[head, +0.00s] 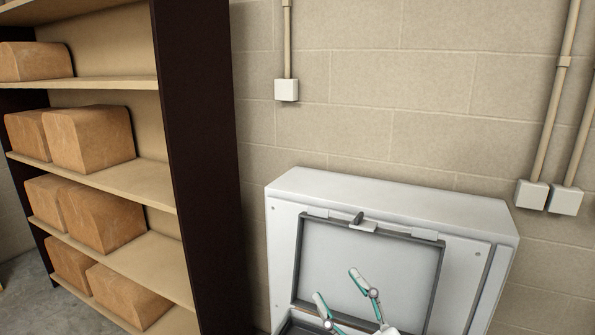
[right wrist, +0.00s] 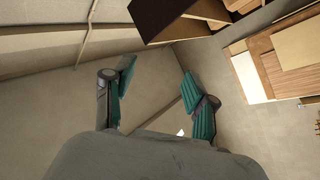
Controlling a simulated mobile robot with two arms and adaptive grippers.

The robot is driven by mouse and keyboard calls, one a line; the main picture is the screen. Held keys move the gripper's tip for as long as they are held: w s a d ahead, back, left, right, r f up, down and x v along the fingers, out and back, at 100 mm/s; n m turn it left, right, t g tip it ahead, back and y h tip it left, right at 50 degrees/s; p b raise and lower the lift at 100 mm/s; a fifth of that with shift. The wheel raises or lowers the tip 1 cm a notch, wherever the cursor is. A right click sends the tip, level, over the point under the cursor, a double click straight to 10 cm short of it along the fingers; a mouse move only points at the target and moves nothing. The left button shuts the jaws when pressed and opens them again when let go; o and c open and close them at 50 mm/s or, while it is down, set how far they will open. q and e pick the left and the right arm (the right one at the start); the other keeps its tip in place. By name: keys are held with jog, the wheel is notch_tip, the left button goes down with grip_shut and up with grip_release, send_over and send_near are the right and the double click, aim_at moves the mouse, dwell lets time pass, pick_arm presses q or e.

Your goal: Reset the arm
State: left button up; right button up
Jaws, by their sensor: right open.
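My right gripper (head: 340,292) shows at the bottom of the head view, in front of the lower part of a white cabinet (head: 390,197). Its two teal-padded fingers are spread apart with nothing between them. The right wrist view also shows the open, empty fingers (right wrist: 157,75). The cabinet's front has a dark-framed rectangular panel (head: 345,258) with a small latch at its top edge. I cannot tell how far the gripper is from the panel. My left gripper is not in view.
A dark-sided shelf unit (head: 200,150) with several brown boxes (head: 92,137) stands left of the cabinet. A block wall (head: 400,70) with conduits and white junction boxes (head: 287,90) is behind. The right wrist view shows stacked boards (right wrist: 290,50) at right and open floor.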

jog(key=s+d+f+m+g+h, duration=0.25)
jog(key=d+f+m+h, duration=0.35)
jog(key=f, duration=0.4)
jog(key=s+d+f+m+g+h, duration=0.1)
jog(key=d+f+m+g+h, duration=0.35)
jog(key=d+f+h, duration=0.4)
jog(key=s+f+g+y, duration=0.2)
jog(key=s+f+g, duration=0.7)
jog(key=s+f, duration=0.7)
jog(key=s+f+g+b, duration=0.1)
jog(key=s+f+b, duration=0.15)
jog(key=f, duration=1.25)
jog(key=s+f+b, duration=0.1)
jog(key=f+b, duration=0.3)
jog(key=f, duration=1.1)
jog(key=s+d+f+b, duration=0.1)
jog(key=s+f+b, duration=0.1)
jog(key=s+f, duration=0.6)
jog(key=s+d+f+g+b, duration=0.1)
jog(key=s+f+b, duration=0.2)
jog(key=s+f, duration=0.6)
notch_tip(320, 180, down, 5)
jog(key=shift+f, duration=0.1)
